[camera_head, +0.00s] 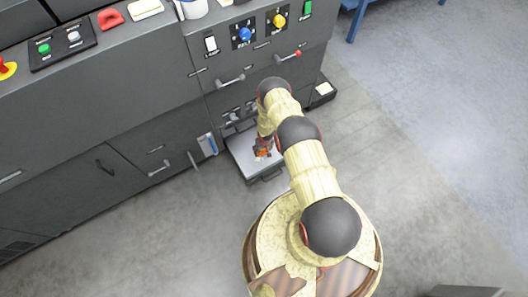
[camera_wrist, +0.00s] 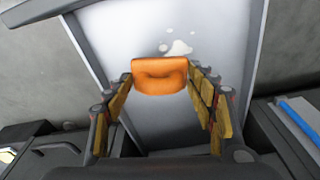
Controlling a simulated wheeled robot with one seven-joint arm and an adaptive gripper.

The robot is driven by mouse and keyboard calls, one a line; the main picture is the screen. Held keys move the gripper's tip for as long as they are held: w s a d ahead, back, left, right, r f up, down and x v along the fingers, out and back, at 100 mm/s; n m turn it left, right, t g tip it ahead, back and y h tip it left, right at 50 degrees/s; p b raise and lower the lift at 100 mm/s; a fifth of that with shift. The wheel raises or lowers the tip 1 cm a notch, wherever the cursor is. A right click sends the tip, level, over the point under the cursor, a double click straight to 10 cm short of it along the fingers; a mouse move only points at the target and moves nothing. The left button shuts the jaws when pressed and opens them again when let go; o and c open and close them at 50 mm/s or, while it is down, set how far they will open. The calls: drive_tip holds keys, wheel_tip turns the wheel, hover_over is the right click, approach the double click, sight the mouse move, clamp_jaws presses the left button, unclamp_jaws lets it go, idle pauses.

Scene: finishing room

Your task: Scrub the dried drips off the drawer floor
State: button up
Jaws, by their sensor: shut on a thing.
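The drawer (camera_head: 241,153) is pulled out low from the dark cabinet, and its pale floor is bare around my gripper. In the wrist view the drawer floor (camera_wrist: 110,35) carries several whitish dried drips (camera_wrist: 178,48) just beyond the orange block. My gripper (camera_wrist: 160,82) is shut on this orange block (camera_wrist: 160,77), a scrubber by its look, with a finger on each side. In the head view my gripper (camera_head: 262,150) reaches down into the drawer. Whether the block touches the floor I cannot tell.
The drawer's front edge and handle (camera_head: 266,176) face the open floor. A blue-and-white item (camera_head: 207,144) hangs on the cabinet left of the drawer. Buttons and knobs (camera_head: 279,20) line the panel above. The grey floor (camera_head: 150,230) in front is clear.

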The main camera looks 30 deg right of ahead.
drive_tip(key=shift+r+p, duration=0.5)
drive_tip(key=shift+r, duration=0.85)
